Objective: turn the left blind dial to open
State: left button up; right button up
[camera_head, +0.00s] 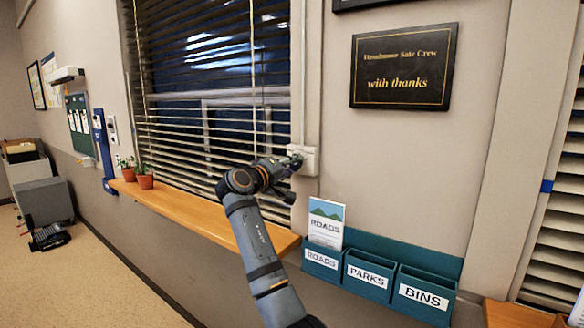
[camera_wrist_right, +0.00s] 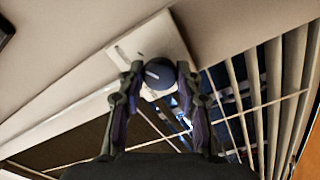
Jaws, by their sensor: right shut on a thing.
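The left blind dial (camera_wrist_right: 158,72) is a dark round knob with a short pale mark, on a white wall plate (camera_wrist_right: 140,40). The plate also shows in the head view (camera_head: 311,162), at the right edge of the left window, where my gripper mostly hides the dial. My right gripper (camera_head: 290,165) reaches the dial from the left, its fingers on either side of the knob and shut on it. The left blind (camera_head: 165,125) hangs over the window; gaps between its slats show dark glass and pale reflections. My left gripper is not in view.
A wooden sill (camera_head: 185,208) runs below the blind, with small potted plants (camera_head: 145,180) at its far end. Teal leaflet holders (camera_head: 369,280) hang below right of the plate. A dark plaque (camera_head: 404,66) hangs above them. A second blind (camera_head: 560,230) is at the right edge.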

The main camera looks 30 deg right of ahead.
jog(key=shift+f, duration=0.1)
jog(key=o, duration=1.2)
jog(key=shift+c, duration=0.2)
jog(key=shift+a, duration=0.1)
jog(key=v, duration=1.2)
